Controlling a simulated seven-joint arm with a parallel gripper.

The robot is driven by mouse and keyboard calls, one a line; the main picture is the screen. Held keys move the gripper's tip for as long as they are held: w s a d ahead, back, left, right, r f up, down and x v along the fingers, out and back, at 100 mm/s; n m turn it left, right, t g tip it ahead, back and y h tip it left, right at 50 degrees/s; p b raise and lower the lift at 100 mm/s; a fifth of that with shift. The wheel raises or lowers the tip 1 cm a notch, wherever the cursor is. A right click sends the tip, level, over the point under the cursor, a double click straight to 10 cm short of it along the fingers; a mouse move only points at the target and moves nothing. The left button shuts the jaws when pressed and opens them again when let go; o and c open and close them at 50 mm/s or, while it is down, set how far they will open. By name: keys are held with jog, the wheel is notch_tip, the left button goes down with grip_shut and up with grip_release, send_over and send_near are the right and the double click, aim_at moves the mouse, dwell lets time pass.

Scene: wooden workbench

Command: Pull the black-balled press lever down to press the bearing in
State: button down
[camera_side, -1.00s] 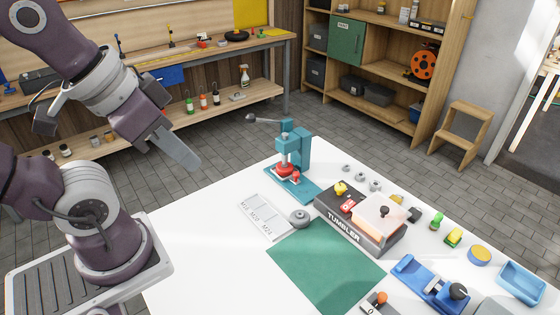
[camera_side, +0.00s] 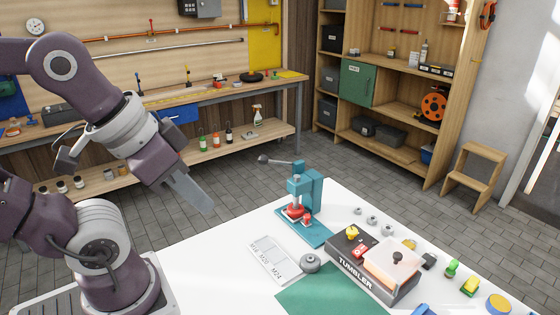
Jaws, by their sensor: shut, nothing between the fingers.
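The teal press (camera_side: 306,205) stands at the back left corner of the white table. Its lever (camera_side: 280,161) sticks out to the left from the top, about level, and ends in a dark grey or black ball (camera_side: 262,160). A red part (camera_side: 294,212) sits under the press ram; I cannot make out the bearing there. My gripper (camera_side: 207,206) is shut and empty. It points down to the right, to the left of the press, and looks apart from the lever and ball.
A size-marked plate (camera_side: 273,259) and a grey round part (camera_side: 310,263) lie in front of the press. The TUMBLER box (camera_side: 372,268) stands to its right, with several grey nuts (camera_side: 372,221) behind. A green mat (camera_side: 330,297) lies at the front.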

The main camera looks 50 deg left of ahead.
dwell(0.3)
jog(key=w+a+r+n+g, duration=0.1)
jog(key=w+a+r+n, duration=0.45)
jog(key=w, duration=0.35)
jog(key=w+a+r+n+g, duration=0.1)
jog(key=w+a+r+n, duration=0.4)
jog(key=w, duration=0.4)
jog(key=n+g, duration=0.4)
jog(key=n, duration=0.4)
send_over(262, 156)
notch_tip(262, 156, down, 10)
jog(key=shift+m, duration=0.25)
notch_tip(262, 156, down, 14)
jog(key=shift+w+d+r, duration=0.1)
jog(key=shift+r, duration=0.15)
jog(key=shift+f+t, duration=0.1)
jog(key=shift+t, duration=0.2)
